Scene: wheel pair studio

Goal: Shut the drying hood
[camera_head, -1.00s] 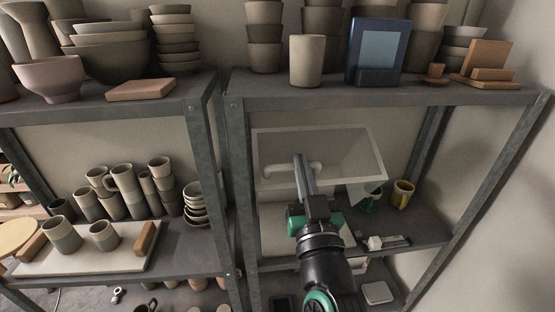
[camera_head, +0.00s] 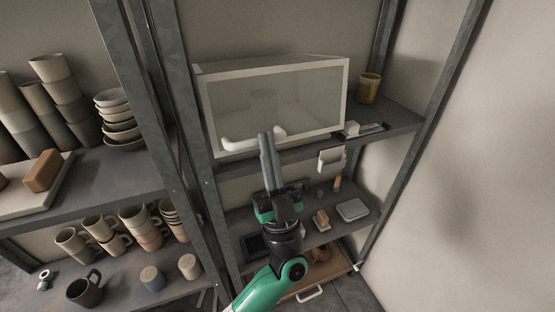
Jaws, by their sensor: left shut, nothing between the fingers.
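The drying hood (camera_head: 315,97) is a clear box with a pale frame on the middle shelf of the right rack. Its front panel hangs down, with its lower edge at or close to the shelf; I cannot tell whether a small gap is left. A white bar handle (camera_head: 237,145) runs along the lower part of the panel. A pale upright shape shows dimly through the panel. My left gripper (camera_head: 266,137) is shut and empty, its fingertips in front of the handle and overlapping it; contact is unclear. My right gripper is not in view.
A grey metal shelf post (camera_head: 176,110) rises on the left. A shelf below holds a white square dish (camera_head: 352,209) and small blocks. Stacked bowls (camera_head: 117,118) and cups fill the left rack.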

